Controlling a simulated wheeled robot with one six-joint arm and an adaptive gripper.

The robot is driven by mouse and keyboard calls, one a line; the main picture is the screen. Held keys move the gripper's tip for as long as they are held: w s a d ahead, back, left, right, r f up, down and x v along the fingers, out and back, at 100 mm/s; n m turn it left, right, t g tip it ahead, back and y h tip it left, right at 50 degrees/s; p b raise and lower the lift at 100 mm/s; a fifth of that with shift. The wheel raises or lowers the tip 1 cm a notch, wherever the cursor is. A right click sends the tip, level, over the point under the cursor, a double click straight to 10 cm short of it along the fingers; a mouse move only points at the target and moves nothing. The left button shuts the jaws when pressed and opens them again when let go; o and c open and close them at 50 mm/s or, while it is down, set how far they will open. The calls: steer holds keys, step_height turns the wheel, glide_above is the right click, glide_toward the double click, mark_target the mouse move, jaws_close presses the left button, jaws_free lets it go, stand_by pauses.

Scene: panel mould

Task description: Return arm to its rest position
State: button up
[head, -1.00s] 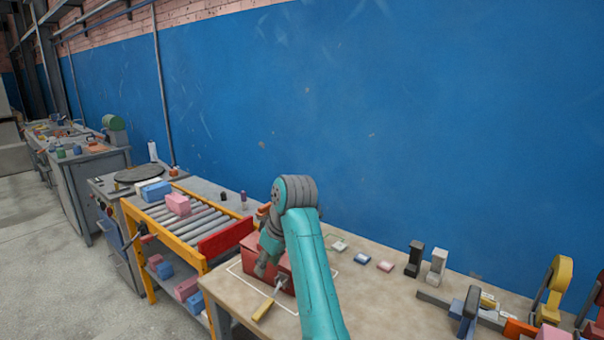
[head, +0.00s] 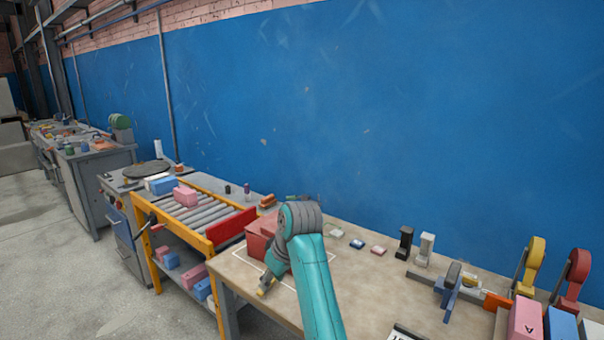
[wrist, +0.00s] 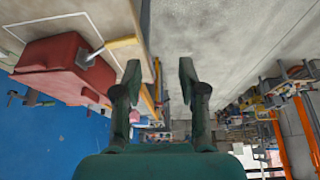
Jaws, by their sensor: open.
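My arm (head: 318,285) reaches over the near left part of the workbench in the head view. My gripper (wrist: 159,82) is open and empty in the wrist view, its two fingers apart with grey floor between and beyond them. In the head view my arm hides most of it. A red box (wrist: 60,65) sits left of my gripper in the wrist view, apart from the fingers. A tool with a yellow handle (wrist: 123,42) is at the box's side. In the head view the red box (head: 259,238) is partly behind my arm.
A roller table (head: 198,214) with a pink block (head: 185,196) stands left of the workbench (head: 375,290). Small blocks and black and white stands (head: 405,243) line the back of the bench. Yellow and red clamps (head: 534,258) stand at the right. A blue wall (head: 400,110) rises behind.

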steer(key=s+d+f+m+t, duration=0.1)
steer(key=s+d+f, duration=0.2)
steer(key=f, duration=0.5)
steer(key=s+d+f+m+t, duration=0.1)
steer(key=s+d+f, duration=0.1)
steer(key=f, duration=0.5)
steer(key=s+d+f+m+t, duration=0.1)
steer(key=s+d+f, duration=0.2)
steer(key=f, duration=0.5)
steer(key=s+d+f+m+t+h, duration=0.1)
steer(key=s+d+f, duration=0.35)
steer(key=s, duration=0.35)
steer(key=s+d+f+m+t, duration=0.2)
steer(key=s+d+f, duration=0.25)
steer(key=s, duration=0.25)
steer(key=s+d+r+m+t+h, duration=0.1)
steer(key=s+d, duration=0.2)
steer(key=s, duration=0.7)
steer(key=s+d+r+m+t, duration=0.1)
steer(key=s+d+t, duration=0.15)
steer(key=s, duration=0.85)
steer(key=s+d+r+m+t+h, duration=0.1)
steer(key=s+d+r+t, duration=0.1)
steer(key=s+r, duration=1.3)
steer(key=shift+s+d+r+m+h, duration=0.3)
steer(key=shift+s+d+r+m, duration=0.1)
steer(key=shift+d+r, duration=0.3)
